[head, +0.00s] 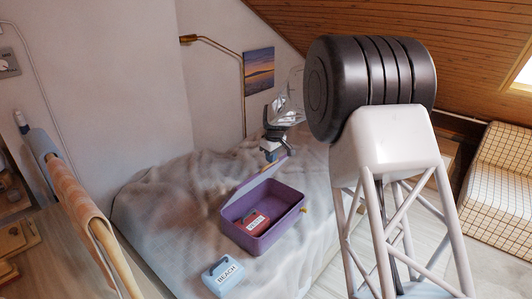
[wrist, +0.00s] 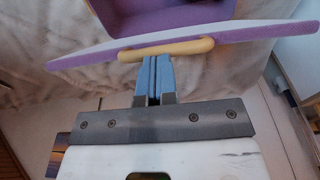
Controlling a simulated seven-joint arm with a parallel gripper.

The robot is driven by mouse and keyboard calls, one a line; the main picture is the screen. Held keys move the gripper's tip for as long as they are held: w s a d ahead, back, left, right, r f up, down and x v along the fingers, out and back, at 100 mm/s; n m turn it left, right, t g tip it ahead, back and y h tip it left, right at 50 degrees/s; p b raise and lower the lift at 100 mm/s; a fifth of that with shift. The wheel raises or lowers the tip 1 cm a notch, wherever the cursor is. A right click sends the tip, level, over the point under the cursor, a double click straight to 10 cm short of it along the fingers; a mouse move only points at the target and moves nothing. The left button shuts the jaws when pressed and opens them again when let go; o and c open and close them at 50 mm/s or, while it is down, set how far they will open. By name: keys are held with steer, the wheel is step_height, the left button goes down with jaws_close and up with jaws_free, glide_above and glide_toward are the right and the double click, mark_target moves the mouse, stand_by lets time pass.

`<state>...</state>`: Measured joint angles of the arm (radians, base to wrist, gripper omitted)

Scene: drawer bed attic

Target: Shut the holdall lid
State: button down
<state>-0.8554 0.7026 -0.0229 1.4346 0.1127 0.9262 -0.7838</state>
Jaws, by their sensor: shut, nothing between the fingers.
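The holdall is an open purple box (head: 266,240) lying on the bed. Its lid (head: 262,176) stands raised along the back-left edge, tilted and seen nearly edge-on. In the wrist view the lid (wrist: 240,36) crosses the top, purple at its rim, with a yellow handle (wrist: 166,50) on it. My gripper (head: 270,157) is at the lid's upper edge. In the wrist view its blue fingers (wrist: 154,62) are shut together, with their tips at the yellow handle; I cannot tell whether they touch it. A red labelled case (head: 252,223) lies inside the box.
A light blue case (head: 223,277) labelled BEACH lies on the bed in front of the box. The rumpled grey bed cover (head: 160,215) is clear to the left. A wall lamp (head: 240,75) and a picture (head: 259,74) are behind my gripper.

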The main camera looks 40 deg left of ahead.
steer(key=d+f+y, duration=0.2)
steer(key=d+f, duration=0.5)
steer(key=f, duration=0.5)
steer(key=d+f+y, duration=0.1)
steer(key=d+f, duration=0.6)
steer(key=f, duration=0.5)
steer(key=shift+y, duration=0.4)
